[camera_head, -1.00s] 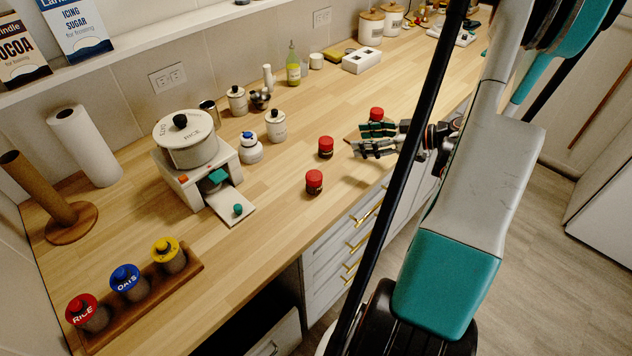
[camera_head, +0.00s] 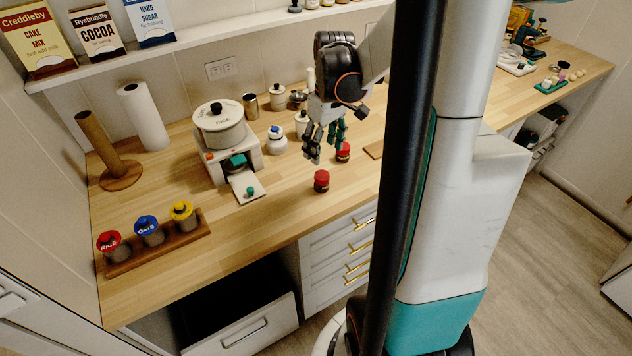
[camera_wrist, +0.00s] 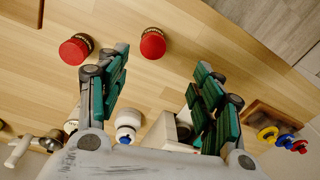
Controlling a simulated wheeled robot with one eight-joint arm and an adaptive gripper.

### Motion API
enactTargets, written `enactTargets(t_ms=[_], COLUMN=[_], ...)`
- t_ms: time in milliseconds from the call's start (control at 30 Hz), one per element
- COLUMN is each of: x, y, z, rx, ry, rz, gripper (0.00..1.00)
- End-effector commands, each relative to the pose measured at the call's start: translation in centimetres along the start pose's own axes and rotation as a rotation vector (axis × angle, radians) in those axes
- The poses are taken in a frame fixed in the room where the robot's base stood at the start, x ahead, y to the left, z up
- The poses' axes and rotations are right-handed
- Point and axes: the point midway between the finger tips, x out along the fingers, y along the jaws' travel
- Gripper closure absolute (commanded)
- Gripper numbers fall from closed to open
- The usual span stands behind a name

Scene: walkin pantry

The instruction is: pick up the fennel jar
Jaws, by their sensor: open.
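Two small dark jars with red lids stand upright on the wooden counter. In the head view the nearer red-lidded jar (camera_head: 321,181) is in front of my gripper (camera_head: 326,149), and the other red-lidded jar (camera_head: 343,152) is partly behind its fingers. I cannot read which is the fennel jar. In the wrist view one red lid (camera_wrist: 153,44) lies in the gap beyond the fingertips of my gripper (camera_wrist: 162,60); the other red lid (camera_wrist: 76,50) is left of the left finger. My gripper is open and empty, pointing down above the counter.
A pot on a stand (camera_head: 220,126) and a white-and-blue jar (camera_head: 277,140) stand left of my gripper. A wooden rack (camera_head: 190,238) holds jars with red, blue and yellow lids. The counter's front edge lies near the jars; bare counter lies left of them.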

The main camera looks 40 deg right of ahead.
Motion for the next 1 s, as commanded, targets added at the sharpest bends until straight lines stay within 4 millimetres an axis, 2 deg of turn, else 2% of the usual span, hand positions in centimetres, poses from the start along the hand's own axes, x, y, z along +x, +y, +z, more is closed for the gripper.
enactTargets(t_ms=[67, 167, 533, 633, 867, 1000], x=[-0.9, -0.6, 6.0, 7.0, 8.0, 9.6], y=[-0.2, -0.1, 0.4, 0.5, 0.6, 1.1], z=[0.0, 0.1, 0.3, 0.3, 0.2, -0.2], rx=[0.012, 0.022, 0.024, 0.023, 0.023, 0.023], ry=[-0.023, -0.034, -0.033, -0.033, -0.033, -0.033], rz=[0.038, 0.058, 0.058, 0.057, 0.057, 0.056], gripper=[0.4, 0.4, 0.4, 0.4, 0.4, 0.4])
